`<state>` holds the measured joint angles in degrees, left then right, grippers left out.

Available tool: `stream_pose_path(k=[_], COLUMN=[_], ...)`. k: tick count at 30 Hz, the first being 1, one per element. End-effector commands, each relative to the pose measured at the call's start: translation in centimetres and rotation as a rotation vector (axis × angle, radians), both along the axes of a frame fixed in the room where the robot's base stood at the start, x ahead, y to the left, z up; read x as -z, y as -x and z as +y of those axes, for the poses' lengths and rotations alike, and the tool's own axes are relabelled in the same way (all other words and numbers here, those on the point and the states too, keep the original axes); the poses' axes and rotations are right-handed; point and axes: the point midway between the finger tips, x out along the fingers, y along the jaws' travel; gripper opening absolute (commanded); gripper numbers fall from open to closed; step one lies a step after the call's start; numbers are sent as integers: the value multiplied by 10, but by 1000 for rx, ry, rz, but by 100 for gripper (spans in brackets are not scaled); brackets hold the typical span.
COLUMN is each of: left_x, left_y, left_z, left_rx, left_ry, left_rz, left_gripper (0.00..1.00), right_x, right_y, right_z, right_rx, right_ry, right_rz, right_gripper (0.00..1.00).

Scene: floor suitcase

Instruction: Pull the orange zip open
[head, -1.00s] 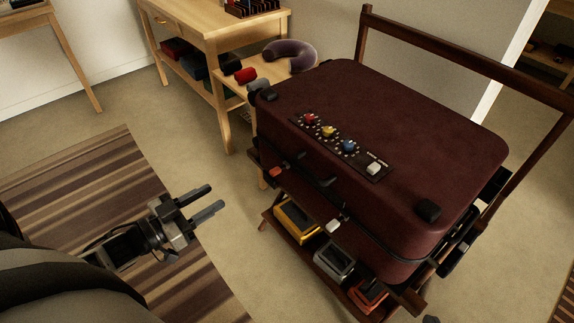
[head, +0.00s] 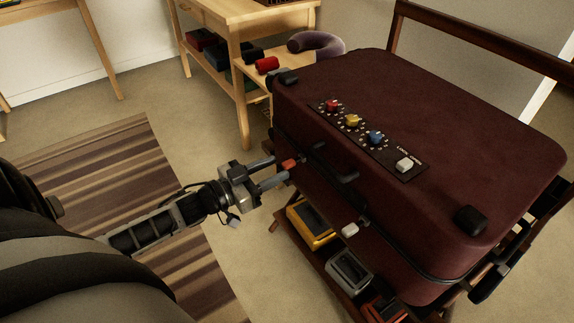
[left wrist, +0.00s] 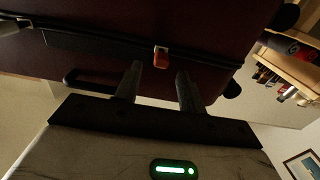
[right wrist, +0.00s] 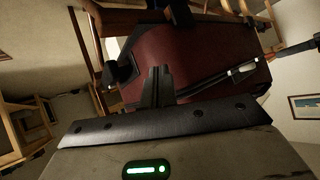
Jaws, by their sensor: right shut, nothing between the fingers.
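The maroon suitcase (head: 430,140) lies flat on a wooden luggage rack, with a dark zip line around its side. The orange zip pull (head: 289,164) is on the side facing me, near the left corner. In the left wrist view the orange pull (left wrist: 161,58) hangs just beyond the fingertips, between them. My left gripper (head: 272,170) is open, its fingers pointing at the pull. A white pull (head: 350,230) sits further right on the same side. My right gripper is outside the head view; in the right wrist view its fingers (right wrist: 158,75) are together, empty, facing the suitcase.
The suitcase top carries a panel with coloured knobs (head: 375,138) and a black handle (head: 343,177) on the side. Below are yellow (head: 312,224), grey and orange boxes. A wooden table (head: 215,20) and neck pillow (head: 318,44) stand behind. A striped rug (head: 110,150) lies left.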

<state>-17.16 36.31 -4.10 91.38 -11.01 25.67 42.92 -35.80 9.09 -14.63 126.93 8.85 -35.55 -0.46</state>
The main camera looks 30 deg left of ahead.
Motion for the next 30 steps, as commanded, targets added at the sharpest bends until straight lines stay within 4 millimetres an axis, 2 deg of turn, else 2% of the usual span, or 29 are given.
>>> stream_pose_path(k=[3,7,19,20,24,30], left_x=[0,1,0,0,0,1], left_y=[-20,-34,-41,-41,-40,-42], left_z=[-8,-14,-17,-17,-17,-13], left_rx=[0,0,-1,-1,-1,0], left_ry=[1,2,1,1,1,0], left_rz=[-3,0,2,2,2,1], left_gripper=[40,40,40,37,0,0], right_x=[7,14,12,11,11,12], right_y=[-2,-1,-4,-4,-4,-5], right_z=[2,4,7,7,6,6], right_rx=[-6,-10,-15,-15,-14,-13], right_ry=[-1,-5,-9,-9,-8,-8], right_rz=[10,25,18,18,18,16], right_gripper=[0,0,0,0,0,0])
